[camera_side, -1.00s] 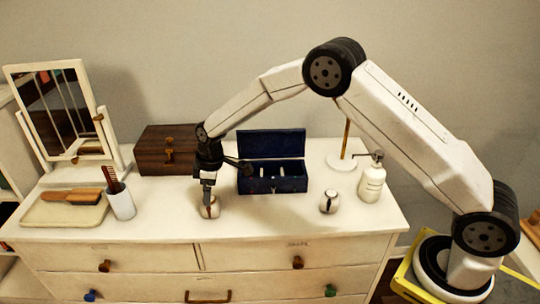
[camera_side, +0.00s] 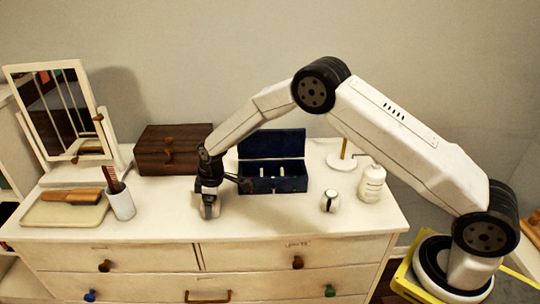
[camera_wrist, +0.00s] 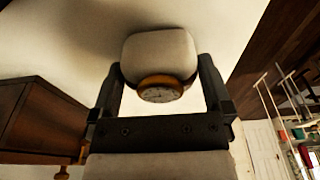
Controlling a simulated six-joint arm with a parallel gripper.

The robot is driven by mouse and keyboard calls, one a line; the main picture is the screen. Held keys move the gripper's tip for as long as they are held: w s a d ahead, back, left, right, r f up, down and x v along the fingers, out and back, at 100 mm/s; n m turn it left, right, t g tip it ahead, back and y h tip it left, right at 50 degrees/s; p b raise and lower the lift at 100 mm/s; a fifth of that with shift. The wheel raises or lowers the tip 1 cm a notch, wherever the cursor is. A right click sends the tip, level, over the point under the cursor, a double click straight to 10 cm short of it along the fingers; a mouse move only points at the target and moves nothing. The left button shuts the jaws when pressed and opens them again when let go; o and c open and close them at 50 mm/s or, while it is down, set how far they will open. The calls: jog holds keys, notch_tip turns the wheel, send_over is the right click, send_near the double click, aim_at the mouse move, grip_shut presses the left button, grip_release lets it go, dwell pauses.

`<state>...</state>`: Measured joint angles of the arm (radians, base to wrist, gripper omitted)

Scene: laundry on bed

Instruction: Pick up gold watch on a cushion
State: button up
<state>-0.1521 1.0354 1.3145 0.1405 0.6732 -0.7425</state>
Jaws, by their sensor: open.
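The gold watch (camera_wrist: 160,94) has a pale round face and a gold rim. It is wrapped on a small white cushion (camera_wrist: 158,52), which fills the wrist view between my two fingers. My gripper (camera_wrist: 160,68) is open, with one finger on each side of the cushion. I cannot tell whether the fingers touch it. In the side view my gripper (camera_side: 209,207) is low over the dresser top and hides most of the cushion and the watch.
Another white cushion with a dark watch (camera_side: 330,201) stands to the right. An open navy box (camera_side: 273,185) is behind, with a wooden box (camera_side: 172,158) behind left. A cup with a comb (camera_side: 121,205) is left. The dresser top (camera_side: 270,222) is clear in front.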

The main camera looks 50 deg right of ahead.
jog(key=c, duration=1)
jog(key=shift+o, duration=0.2)
jog(key=shift+r, duration=0.15)
jog(key=shift+r, duration=0.45)
jog(key=shift+w+r, duration=0.1)
jog(key=shift+r, duration=0.85)
jog(key=s+d+r, duration=0.2)
jog(key=s+r, duration=0.8)
jog(key=s, duration=0.4)
